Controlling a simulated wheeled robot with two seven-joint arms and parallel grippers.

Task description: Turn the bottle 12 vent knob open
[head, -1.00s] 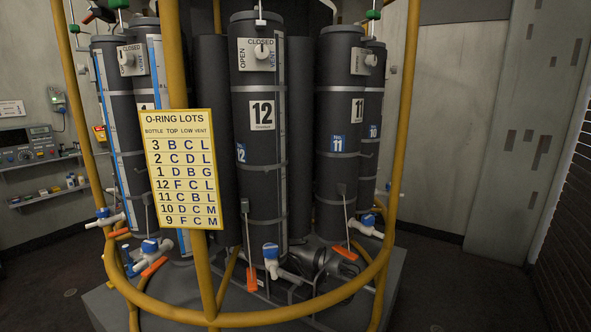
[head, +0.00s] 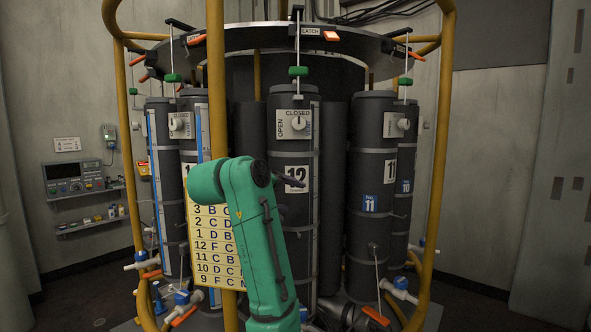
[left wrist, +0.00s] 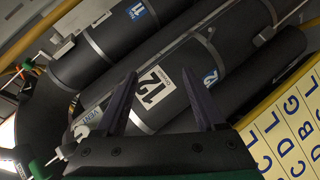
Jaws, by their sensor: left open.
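Bottle 12 (head: 292,222) is a dark upright cylinder in the middle of the rack, with a white "12" label. Its white vent knob (head: 297,122) sits on a plate near the top, marked OPEN at left and CLOSED above; it appears to point up at CLOSED. My left gripper (head: 290,182) is in front of the bottle by the "12" label, below the knob. In the left wrist view its two dark fingers (left wrist: 160,78) are apart and empty, with the "12" label beyond them. The knob (left wrist: 82,130) shows there at lower left, partly hidden. My right gripper is not in view.
A yellow frame post (head: 216,80) stands left of bottle 12, with the yellow O-ring lots chart (head: 212,250) partly behind my arm. A green-handled latch rod (head: 298,71) hangs above the knob. Bottle 11 (head: 372,230) stands to the right.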

